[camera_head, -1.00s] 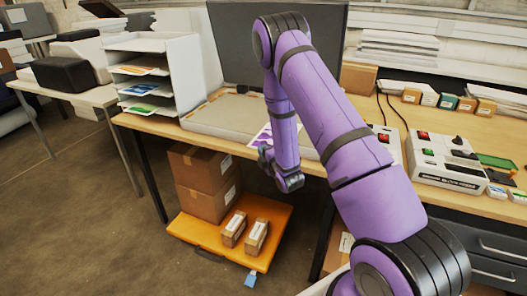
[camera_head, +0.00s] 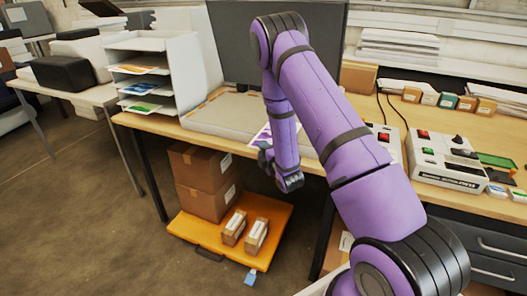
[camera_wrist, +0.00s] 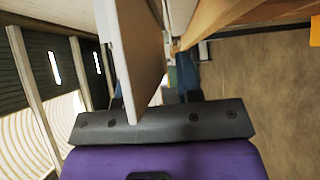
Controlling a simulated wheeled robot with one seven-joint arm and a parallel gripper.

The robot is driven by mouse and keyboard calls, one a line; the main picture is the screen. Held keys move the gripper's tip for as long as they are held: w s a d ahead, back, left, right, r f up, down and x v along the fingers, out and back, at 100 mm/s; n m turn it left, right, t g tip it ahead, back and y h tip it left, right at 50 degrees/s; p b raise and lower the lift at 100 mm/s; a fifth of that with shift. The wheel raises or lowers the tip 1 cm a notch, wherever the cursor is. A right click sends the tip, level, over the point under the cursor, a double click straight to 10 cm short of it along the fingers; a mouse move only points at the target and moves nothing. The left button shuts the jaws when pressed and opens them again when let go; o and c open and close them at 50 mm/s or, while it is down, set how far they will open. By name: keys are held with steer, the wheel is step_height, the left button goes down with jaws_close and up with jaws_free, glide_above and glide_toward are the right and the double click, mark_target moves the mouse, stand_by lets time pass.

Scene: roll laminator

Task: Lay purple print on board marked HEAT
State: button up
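A white sheet with purple marks (camera_head: 262,136), seemingly the purple print, shows just above my gripper at the table's front edge, partly hidden by my arm. My gripper (camera_head: 266,160) is low in front of that edge, and its fingers are largely hidden in the head view. In the wrist view, a pale flat panel (camera_wrist: 138,55) crosses close in front of my gripper (camera_wrist: 154,92). I cannot tell whether the panel is the print or whether the fingers hold it. I cannot make out any HEAT marking or a board bearing it.
A beige flat slab (camera_head: 228,116) lies on the table before a dark upright panel (camera_head: 235,45). A white shelf rack (camera_head: 187,75) holds other prints at left. A control box (camera_head: 445,160) stands at right.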

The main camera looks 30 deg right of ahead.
steer(key=s, duration=1)
steer(key=shift+s+a, duration=0.15)
steer(key=shift+s, duration=0.25)
steer(key=shift+w, duration=0.1)
steer(key=a+r+m+g, duration=0.25)
steer(key=r+m, duration=0.25)
steer(key=r, duration=0.5)
steer(key=a+r+m+g, duration=0.1)
steer(key=r+m+g, duration=0.35)
steer(key=r, duration=0.65)
steer(key=s+a+r+m+g, duration=0.2)
steer(key=s+r, duration=0.2)
steer(key=s, duration=0.5)
steer(key=s+a+r+m+g, duration=0.2)
steer(key=s+r, duration=0.3)
steer(key=s, duration=0.5)
steer(key=s+a+r+m+g, duration=0.1)
steer(key=s+r+m, duration=0.3)
steer(key=s, duration=0.5)
steer(key=shift+s+a+r+g+y, duration=0.15)
steer(key=shift+a+r+g+y, duration=0.15)
steer(key=shift+a+r+g, duration=0.15)
